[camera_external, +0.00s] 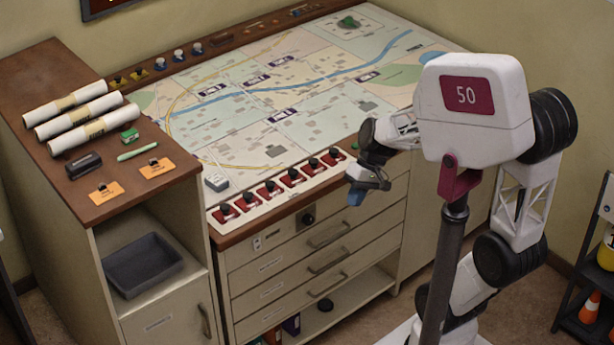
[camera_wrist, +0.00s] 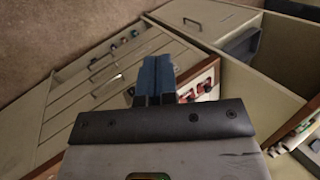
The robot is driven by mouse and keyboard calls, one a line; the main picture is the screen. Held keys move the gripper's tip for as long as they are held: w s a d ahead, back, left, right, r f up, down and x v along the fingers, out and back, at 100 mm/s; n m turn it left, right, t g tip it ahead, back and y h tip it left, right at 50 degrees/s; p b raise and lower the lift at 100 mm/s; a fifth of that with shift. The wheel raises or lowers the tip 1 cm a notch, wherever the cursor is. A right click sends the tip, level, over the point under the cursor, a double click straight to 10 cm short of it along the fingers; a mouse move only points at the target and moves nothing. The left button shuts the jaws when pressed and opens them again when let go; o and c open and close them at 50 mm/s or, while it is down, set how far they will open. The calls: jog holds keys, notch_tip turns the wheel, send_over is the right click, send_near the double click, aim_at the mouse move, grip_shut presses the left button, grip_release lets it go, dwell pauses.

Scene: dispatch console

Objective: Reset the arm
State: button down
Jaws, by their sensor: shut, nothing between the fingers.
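My gripper (camera_external: 356,194) hangs in front of the console's front edge, at the right end of the row of red switches. In the wrist view its two blue fingers (camera_wrist: 155,78) are side by side, shut and empty. My arm is folded, with its elbow out to the right. The dispatch console (camera_external: 412,179) stands to the left of my arm, with a map (camera_external: 300,85) on its sloped top. The gripper is apart from the console's front in the external view.
A side cabinet (camera_external: 160,310) at left bears rolled papers (camera_external: 88,115) and holds a grey tray (camera_external: 155,266). Drawers (camera_external: 318,265) face me. A dark shelf (camera_external: 590,270) with cones stands at right. Open floor lies in front.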

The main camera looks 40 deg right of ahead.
jog(key=s+d+r+n+t+h, duration=0.1)
jog(key=s+d+r+t+h, duration=0.1)
jog(key=s+r+h, duration=0.4)
jog(key=shift+s+d+r+t, duration=0.3)
jog(key=shift+r+t, duration=0.2)
jog(key=shift+r, duration=0.4)
